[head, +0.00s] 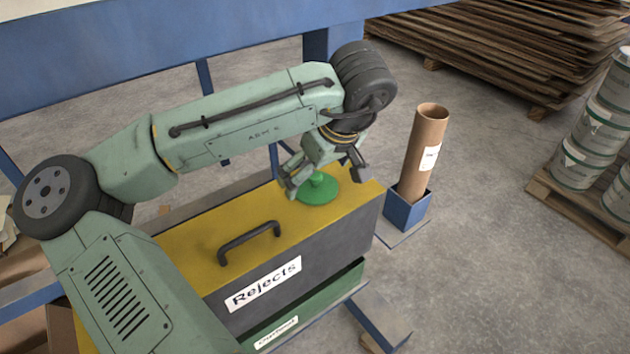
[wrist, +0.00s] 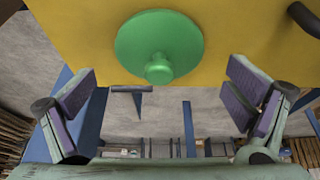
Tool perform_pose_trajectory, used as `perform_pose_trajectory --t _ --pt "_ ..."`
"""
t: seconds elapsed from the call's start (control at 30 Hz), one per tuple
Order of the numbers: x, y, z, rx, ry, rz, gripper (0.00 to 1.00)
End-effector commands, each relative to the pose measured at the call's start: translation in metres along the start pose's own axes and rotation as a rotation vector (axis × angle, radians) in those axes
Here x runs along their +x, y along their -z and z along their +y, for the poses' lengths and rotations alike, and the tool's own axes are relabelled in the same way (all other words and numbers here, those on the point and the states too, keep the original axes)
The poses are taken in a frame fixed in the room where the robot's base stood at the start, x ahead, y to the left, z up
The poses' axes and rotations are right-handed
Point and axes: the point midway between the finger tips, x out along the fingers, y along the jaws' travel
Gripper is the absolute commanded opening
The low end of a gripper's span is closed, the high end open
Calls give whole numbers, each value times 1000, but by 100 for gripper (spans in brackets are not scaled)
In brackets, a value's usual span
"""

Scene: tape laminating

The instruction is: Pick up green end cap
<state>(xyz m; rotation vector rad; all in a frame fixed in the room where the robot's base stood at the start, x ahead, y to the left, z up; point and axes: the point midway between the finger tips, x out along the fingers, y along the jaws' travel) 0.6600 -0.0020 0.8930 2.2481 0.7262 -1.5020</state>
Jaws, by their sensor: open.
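The green end cap (head: 317,189) lies on the yellow top of a box near its far right end. It is a round disc with a small knob standing up from its middle. In the wrist view the green end cap (wrist: 160,45) is at upper centre, its knob pointing toward the camera side. My gripper (head: 325,178) is open right above the cap, its fingers on either side of the knob. In the wrist view my gripper (wrist: 160,100) has its two padded fingers wide apart, with nothing between the pads, and the cap is beyond them.
The box labelled Rejects (head: 262,285) has a black handle (head: 249,243) on its yellow top. A cardboard tube (head: 424,150) stands in a blue holder (head: 405,212) close right of my gripper. A blue beam (head: 150,50) crosses behind my arm. White buckets (head: 593,145) stand on a pallet at right.

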Motion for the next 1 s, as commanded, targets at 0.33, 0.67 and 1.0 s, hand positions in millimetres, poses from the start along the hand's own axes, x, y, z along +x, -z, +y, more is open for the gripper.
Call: perform_pose_trajectory --t 0.33,0.67,1.0 --pt "15 -1 0 1 -2 -1 97" --pt "15 -1 0 1 -2 -1 77" --pt "15 -1 0 2 -2 -1 54"
